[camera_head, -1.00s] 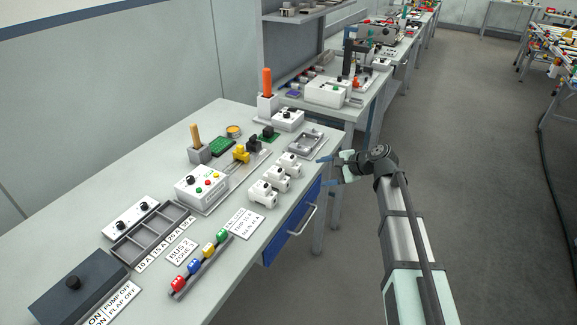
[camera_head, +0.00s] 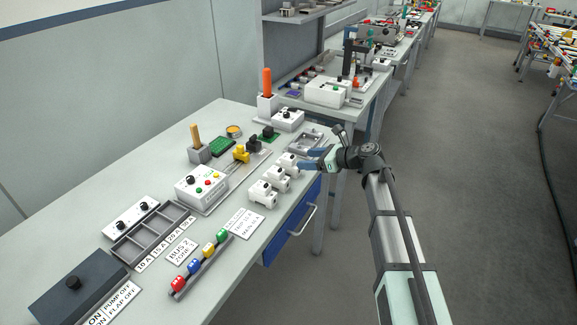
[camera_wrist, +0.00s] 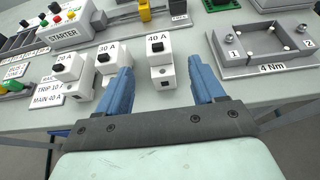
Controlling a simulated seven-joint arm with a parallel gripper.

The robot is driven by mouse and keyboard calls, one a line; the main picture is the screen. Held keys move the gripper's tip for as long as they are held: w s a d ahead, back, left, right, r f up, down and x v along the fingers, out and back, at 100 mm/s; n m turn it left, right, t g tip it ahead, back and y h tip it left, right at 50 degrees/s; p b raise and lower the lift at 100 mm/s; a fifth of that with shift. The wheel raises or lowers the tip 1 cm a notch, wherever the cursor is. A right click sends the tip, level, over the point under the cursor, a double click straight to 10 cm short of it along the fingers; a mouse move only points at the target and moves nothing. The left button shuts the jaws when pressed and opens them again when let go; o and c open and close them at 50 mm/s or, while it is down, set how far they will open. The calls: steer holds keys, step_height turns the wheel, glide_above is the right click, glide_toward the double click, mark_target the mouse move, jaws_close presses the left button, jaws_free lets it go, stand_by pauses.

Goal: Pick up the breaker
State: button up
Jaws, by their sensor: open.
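Three white breakers with black switches stand in a row near the table's front edge. In the wrist view they are labelled 20 A (camera_wrist: 68,75), 30 A (camera_wrist: 109,62) and 40 A (camera_wrist: 159,66). In the head view they are the near one (camera_head: 263,194), the middle one (camera_head: 277,179) and the far one (camera_head: 288,162). My gripper (camera_head: 305,160) is open and empty, its blue fingers close to the far breaker. In the wrist view, the 40 A breaker shows between the fingertips (camera_wrist: 160,72), ahead of them. The left finger partly covers the 30 A breaker.
A grey tray (camera_wrist: 262,62) marked 4 Nm lies right of the 40 A breaker in the wrist view. The white starter box (camera_head: 202,188) stands behind the breakers. A sign card (camera_head: 243,223) lies in front of them. The blue drawer (camera_head: 290,230) is under the table edge.

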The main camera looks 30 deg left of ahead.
mark_target(284, 159)
steer(key=x, duration=1)
steer(key=shift+a, duration=0.3)
steer(key=shift+r, duration=0.1)
steer(key=c, duration=1.1)
